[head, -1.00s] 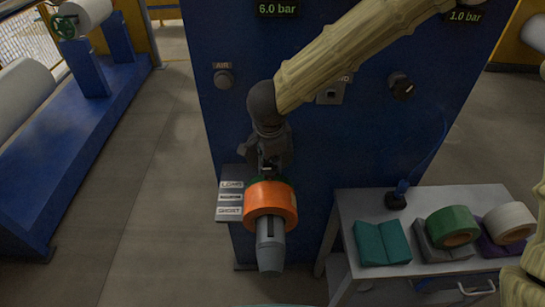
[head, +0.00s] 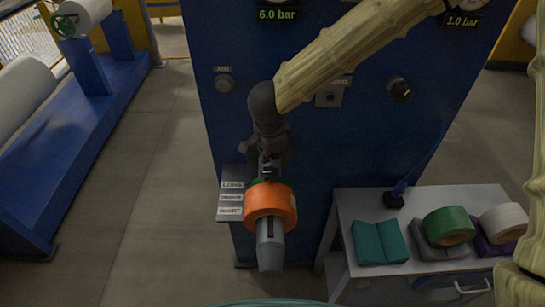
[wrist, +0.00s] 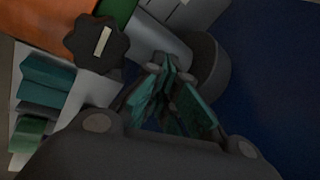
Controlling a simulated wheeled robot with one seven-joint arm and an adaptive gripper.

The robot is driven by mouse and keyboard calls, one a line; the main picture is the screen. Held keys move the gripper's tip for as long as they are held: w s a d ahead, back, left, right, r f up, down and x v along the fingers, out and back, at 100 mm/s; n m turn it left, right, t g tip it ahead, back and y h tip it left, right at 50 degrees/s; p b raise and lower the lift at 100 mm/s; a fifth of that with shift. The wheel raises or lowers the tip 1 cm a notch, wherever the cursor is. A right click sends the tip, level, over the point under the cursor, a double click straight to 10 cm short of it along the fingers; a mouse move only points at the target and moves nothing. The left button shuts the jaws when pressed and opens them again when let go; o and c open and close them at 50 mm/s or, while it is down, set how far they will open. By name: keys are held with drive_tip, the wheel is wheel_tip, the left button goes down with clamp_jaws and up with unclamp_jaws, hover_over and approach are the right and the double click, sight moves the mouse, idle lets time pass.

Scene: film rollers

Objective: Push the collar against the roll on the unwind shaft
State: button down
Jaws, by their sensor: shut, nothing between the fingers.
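The orange roll (head: 265,205) sits on the grey unwind shaft (head: 270,248), whose free end points toward me. A green collar (head: 256,183) shows as a thin edge behind the roll. In the wrist view the collar (wrist: 117,12) lies beside the roll (wrist: 45,22), with a dark lobed knob (wrist: 97,43) with a pale stripe in front. The knob hides part of their meeting line, so I cannot tell whether a gap is left. My gripper (wrist: 168,68) is shut and empty, on the panel side of the collar, close to the bare shaft (wrist: 158,38).
The blue machine panel (head: 215,130) stands behind the shaft, with a labelled plate (head: 231,197) left of the roll.

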wheel_tip(320, 180, up, 9)
drive_tip(key=p, duration=0.6)
drive_tip(key=shift+f+p, duration=0.2)
drive_tip(key=shift+p, duration=0.15)
idle(0.4)
